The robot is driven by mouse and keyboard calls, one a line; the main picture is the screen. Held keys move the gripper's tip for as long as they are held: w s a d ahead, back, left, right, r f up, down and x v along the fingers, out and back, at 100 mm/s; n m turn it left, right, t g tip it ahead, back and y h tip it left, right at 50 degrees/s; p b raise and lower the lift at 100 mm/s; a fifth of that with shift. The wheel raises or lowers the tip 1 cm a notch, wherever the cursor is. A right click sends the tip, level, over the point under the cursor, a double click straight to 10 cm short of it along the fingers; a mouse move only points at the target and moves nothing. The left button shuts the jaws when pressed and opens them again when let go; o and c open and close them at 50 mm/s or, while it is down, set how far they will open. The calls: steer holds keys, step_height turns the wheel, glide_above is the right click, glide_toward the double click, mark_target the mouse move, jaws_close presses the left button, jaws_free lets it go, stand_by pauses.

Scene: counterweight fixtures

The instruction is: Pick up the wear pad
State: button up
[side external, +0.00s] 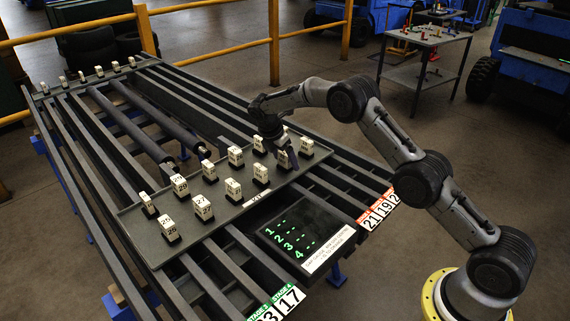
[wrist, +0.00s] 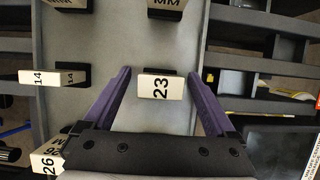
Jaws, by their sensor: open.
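Several small white blocks with black bases and printed numbers stand on a grey tray (side external: 150,240); none is labelled a wear pad, so I cannot tell which is meant. The white block marked 23 (wrist: 155,87) lies between the two purple fingers of my gripper (wrist: 157,72) in the wrist view, with a gap on each side. My gripper is open and empty. In the side view my gripper (side external: 285,160) is low over the right part of the tray, among blocks, and partly hides the block there.
Block 14 (wrist: 53,77) and block 26 (wrist: 48,155) stand left of my fingers in the wrist view. A black panel with green digits (side external: 295,238) lies in front of the tray. Dark rails (side external: 95,140) surround it. More blocks (side external: 98,71) stand at the far end.

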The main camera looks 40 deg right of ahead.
steer(key=shift+c, duration=0.3)
jaws_close()
steer(key=shift+r, duration=0.1)
stand_by(0.4)
